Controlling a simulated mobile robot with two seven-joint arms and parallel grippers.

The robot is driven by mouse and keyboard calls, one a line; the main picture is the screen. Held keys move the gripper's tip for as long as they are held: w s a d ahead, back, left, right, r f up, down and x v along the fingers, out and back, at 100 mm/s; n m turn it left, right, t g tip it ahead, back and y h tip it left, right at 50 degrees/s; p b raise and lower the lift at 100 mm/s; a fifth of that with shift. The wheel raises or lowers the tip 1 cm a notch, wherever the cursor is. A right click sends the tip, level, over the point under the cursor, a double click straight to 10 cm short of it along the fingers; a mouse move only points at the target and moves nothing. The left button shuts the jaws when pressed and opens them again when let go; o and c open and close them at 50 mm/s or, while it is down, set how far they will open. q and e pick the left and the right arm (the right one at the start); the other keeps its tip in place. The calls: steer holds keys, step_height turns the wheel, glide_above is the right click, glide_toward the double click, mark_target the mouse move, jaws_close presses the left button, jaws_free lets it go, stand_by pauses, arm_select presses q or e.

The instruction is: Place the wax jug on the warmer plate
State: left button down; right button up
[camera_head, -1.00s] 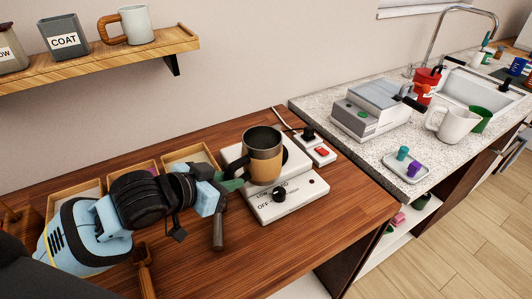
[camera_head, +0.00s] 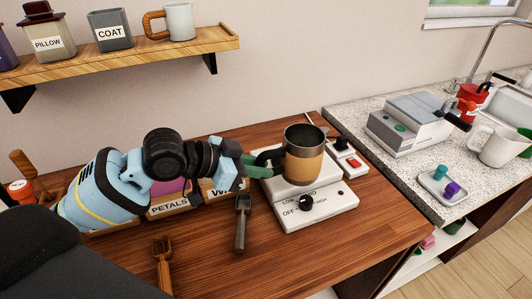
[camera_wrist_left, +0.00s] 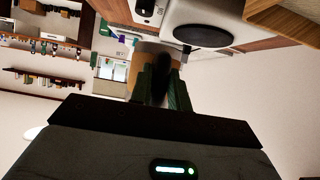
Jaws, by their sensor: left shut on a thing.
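The wax jug (camera_head: 304,160), a dark metal cup with a tan band and black handle, is upright over the white warmer (camera_head: 318,207) in the head view. My left gripper (camera_head: 258,166) is shut on its handle from the left. The jug's tan side (camera_wrist_left: 150,49) shows partly behind the fingers in the left wrist view. The round black warmer plate (camera_wrist_left: 203,36) is bare there, beside the jug; in the head view the jug hides it. The gap between jug base and warmer is hard to judge. My right gripper is not in view.
A dark scoop (camera_head: 242,222) and a wooden scoop (camera_head: 163,266) lie in front of labelled wooden boxes (camera_head: 170,207). A power strip with a red switch (camera_head: 352,163) is right of the warmer. A shelf (camera_head: 120,60) hangs above. The wooden counter's front is mostly clear.

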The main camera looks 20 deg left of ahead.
arm_select(q)
steer(key=w+a, duration=0.3)
steer(key=w, duration=0.5)
steer(key=shift+w+f, duration=0.25)
steer(key=shift+f, duration=0.05)
steer(key=shift+w+a, duration=0.1)
steer(key=shift+a, duration=0.05)
steer(key=shift+w+a+f, duration=0.1)
steer(key=shift+w+f, duration=0.05)
steer(key=shift+f, duration=0.75)
steer(key=shift+w+a+f, duration=0.1)
steer(key=shift+w+f, duration=0.05)
steer(key=shift+f, duration=0.75)
steer(key=shift+f, duration=0.15)
steer(key=c, duration=1.3)
jaws_free()
